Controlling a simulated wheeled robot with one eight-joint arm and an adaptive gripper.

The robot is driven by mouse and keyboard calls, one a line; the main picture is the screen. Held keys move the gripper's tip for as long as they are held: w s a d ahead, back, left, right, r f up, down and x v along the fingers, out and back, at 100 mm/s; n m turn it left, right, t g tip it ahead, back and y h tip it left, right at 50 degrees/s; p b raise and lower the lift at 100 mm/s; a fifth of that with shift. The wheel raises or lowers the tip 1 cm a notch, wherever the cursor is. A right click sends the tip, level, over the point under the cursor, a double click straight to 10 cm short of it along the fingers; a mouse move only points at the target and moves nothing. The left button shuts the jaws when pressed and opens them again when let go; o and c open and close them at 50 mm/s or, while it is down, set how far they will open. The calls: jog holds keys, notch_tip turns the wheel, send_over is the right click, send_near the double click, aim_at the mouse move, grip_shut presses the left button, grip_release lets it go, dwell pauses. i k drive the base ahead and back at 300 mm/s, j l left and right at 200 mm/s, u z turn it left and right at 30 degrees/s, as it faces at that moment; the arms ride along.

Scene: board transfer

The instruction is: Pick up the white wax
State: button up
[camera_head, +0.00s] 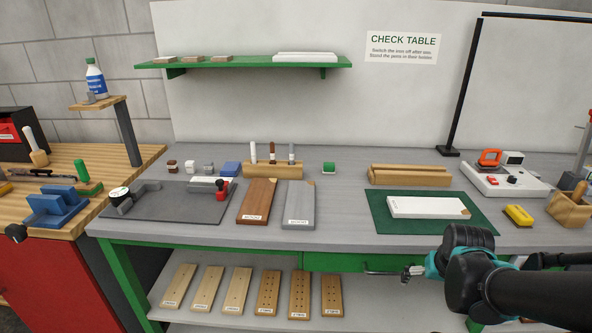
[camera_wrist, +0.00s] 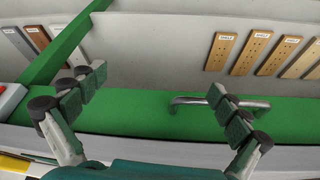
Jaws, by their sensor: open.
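Three small blocks stand at the back left of the grey workbench: a dark brown one (camera_head: 172,166), a whitish one (camera_head: 190,167) that looks like the white wax, and a greyer one (camera_head: 207,168). They are too small to tell much more. My gripper (camera_head: 408,272) is low at the bench's front edge, far to the right of the blocks, by the drawer handle. In the wrist view my gripper (camera_wrist: 155,84) is open and empty, its fingers wide apart. The drawer handle (camera_wrist: 180,103) shows beyond them; the wax does not show there.
A wooden holder (camera_head: 262,172) with three upright pens and a blue block (camera_head: 230,169) stand right of the small blocks. A dark mat (camera_head: 160,207) with a clamp lies in front. Brown (camera_head: 257,201) and grey (camera_head: 298,204) boards lie nearby. A white board (camera_head: 420,207) is on a green mat.

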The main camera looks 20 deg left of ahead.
aim_at(191, 168)
jog(key=l+u, duration=0.15)
jog(key=u, duration=0.7)
jog(key=j+u, duration=0.1)
jog(key=u, duration=0.25)
jog(key=i+j+u, duration=0.1)
jog(key=u, duration=0.3)
jog(key=i+j+u, duration=0.15)
jog(key=j, duration=0.25)
jog(key=i+j+u, duration=0.15)
jog(key=i+j, duration=0.15)
jog(key=j, duration=0.1)
